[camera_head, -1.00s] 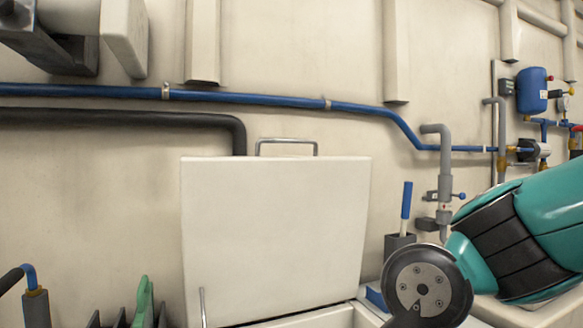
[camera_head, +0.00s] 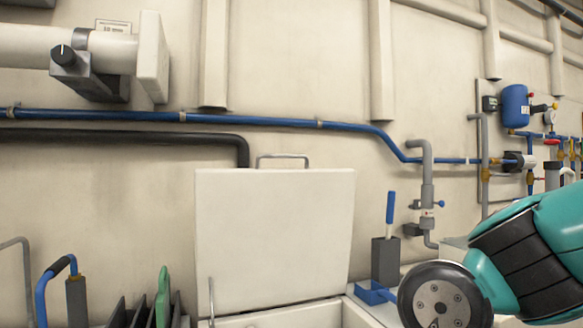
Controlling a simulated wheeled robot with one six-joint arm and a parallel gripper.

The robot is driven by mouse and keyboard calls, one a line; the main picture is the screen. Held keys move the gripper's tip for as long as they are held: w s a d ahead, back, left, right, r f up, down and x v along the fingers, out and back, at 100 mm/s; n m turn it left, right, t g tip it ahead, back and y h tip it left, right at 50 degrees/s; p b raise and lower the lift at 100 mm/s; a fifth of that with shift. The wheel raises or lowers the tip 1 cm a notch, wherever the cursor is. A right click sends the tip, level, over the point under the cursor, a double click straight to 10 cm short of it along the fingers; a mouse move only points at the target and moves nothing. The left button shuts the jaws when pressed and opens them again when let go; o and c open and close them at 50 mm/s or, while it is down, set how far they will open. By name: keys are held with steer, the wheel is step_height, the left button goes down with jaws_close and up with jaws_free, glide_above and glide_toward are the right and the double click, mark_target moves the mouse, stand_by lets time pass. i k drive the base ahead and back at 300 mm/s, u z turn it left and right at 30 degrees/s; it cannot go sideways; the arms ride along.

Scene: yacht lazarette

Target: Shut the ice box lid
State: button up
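The ice box lid (camera_head: 272,238) is a white square panel standing open, nearly upright, with a metal handle (camera_head: 283,158) along its top edge. A thin metal stay (camera_head: 211,300) shows at its lower left. Below it the white rim of the ice box (camera_head: 345,314) shows at the bottom edge, and the inside is mostly cut off. My teal arm reaches in from the right, with its round dark joint to the right of the lid and apart from it. My gripper is out of the frame.
A blue tray (camera_head: 372,294) and a grey holder with a blue-handled tool (camera_head: 385,258) stand right of the lid. A grey pipe with a valve (camera_head: 428,195) rises behind them. Dark upright slots with a green item (camera_head: 163,300) stand left. A blue pipe (camera_head: 260,120) crosses the wall above.

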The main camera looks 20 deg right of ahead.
mark_target(264, 238)
steer(key=z, duration=0.75)
steer(key=i, duration=0.5)
steer(key=z, duration=0.05)
steer(key=k, duration=0.5)
steer(key=u, duration=0.75)
steer(key=i, duration=0.4)
steer(key=z, duration=0.7)
